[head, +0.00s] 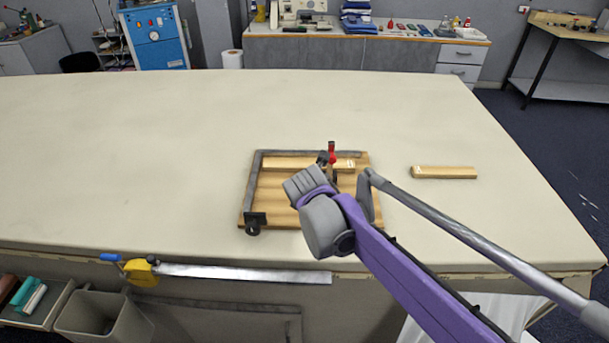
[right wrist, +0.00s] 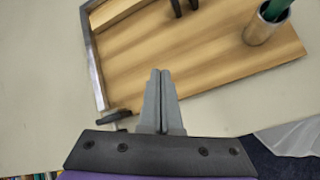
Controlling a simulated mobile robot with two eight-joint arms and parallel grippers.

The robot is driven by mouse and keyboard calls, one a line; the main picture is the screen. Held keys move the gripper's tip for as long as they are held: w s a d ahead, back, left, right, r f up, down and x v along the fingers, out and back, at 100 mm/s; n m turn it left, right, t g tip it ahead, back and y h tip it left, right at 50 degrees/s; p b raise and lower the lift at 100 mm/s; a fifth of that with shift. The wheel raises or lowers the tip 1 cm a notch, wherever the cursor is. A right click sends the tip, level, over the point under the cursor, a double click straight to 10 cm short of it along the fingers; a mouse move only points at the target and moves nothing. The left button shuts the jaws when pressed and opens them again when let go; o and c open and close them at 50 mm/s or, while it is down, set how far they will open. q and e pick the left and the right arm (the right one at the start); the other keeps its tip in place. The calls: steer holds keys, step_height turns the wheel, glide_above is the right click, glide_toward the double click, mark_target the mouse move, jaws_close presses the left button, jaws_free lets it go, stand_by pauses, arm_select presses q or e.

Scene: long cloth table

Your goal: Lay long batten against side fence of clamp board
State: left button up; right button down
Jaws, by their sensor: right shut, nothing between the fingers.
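The wooden clamp board (head: 270,205) lies on the table, with a grey metal fence (head: 252,190) along its left and far edges. A pale batten (head: 285,163) lies on the board along the far fence; my arm hides part of the board near it. It also shows at the top of the right wrist view (right wrist: 112,12). A second, shorter-looking batten (head: 444,172) lies on the bare table, right of the board. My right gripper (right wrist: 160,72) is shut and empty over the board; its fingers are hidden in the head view. My left gripper is not in view.
A red-handled clamp (head: 332,152) stands at the board's far edge, and a black clamp (head: 255,222) at its near left corner. A metal cup (right wrist: 264,28) with something green stands on the board. The table is clear on the left.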

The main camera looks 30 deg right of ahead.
mark_target(309, 165)
steer(key=w+d+n, duration=0.1)
steer(key=n, duration=0.1)
steer(key=w+d+n, duration=0.1)
steer(key=w+n, duration=0.1)
steer(key=w+d+n, duration=0.1)
steer(key=w, duration=0.1)
steer(key=shift+w+d+n+h, duration=0.1)
steer(key=shift+w+n+h, duration=0.1)
steer(key=shift+n+h, duration=0.2)
steer(key=b+x, duration=0.1)
steer(key=x, duration=0.9)
steer(key=shift+w, duration=0.15)
steer(key=shift+w+d+r, duration=0.1)
steer(key=shift+w+d, duration=0.25)
steer(key=shift+w, duration=0.2)
steer(key=shift+w+d+r, duration=0.1)
steer(key=shift+w+d, duration=0.25)
steer(key=shift+w, duration=0.15)
steer(key=shift+w+d+p, duration=0.3)
steer(key=shift+w, duration=0.3)
